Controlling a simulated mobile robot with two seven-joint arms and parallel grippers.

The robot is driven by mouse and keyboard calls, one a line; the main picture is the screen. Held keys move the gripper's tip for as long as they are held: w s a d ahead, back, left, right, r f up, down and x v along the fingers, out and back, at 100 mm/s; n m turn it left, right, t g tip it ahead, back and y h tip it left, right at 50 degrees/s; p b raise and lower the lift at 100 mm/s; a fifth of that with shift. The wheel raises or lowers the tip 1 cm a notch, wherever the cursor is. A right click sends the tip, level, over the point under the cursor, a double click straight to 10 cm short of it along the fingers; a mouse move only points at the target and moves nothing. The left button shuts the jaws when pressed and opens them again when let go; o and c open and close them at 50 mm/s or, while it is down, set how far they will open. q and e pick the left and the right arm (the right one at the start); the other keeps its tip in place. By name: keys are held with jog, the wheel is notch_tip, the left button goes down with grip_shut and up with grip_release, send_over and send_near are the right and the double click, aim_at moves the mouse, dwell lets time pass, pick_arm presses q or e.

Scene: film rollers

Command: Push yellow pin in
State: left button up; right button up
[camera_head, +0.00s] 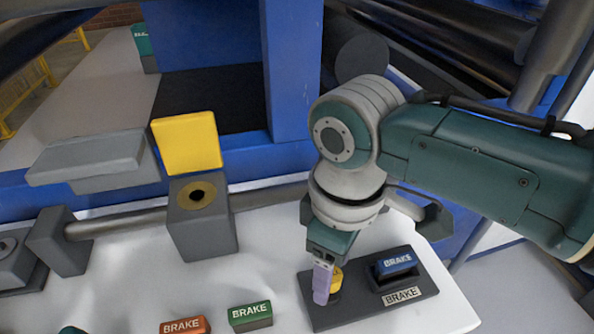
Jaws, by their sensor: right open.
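A small yellow pin (336,280) stands on a dark panel (333,315) at the front right. It is partly hidden by my right gripper (324,282), which points down and has a light purple finger. The finger is in front of the pin's left side and looks very near it; I cannot tell whether they touch. The right gripper is open; its second finger is hard to make out. My left gripper is not in view.
A blue BRAKE button (396,263) sits on the same panel, right of the pin. Orange (185,326) and green (250,315) BRAKE blocks lie on the white surface (130,275). A grey block (203,225) with a raised yellow plate (187,143) stands further back.

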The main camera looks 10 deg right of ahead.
jog(key=shift+f, duration=0.1)
grip_shut()
dwell(0.5)
dwell(0.9)
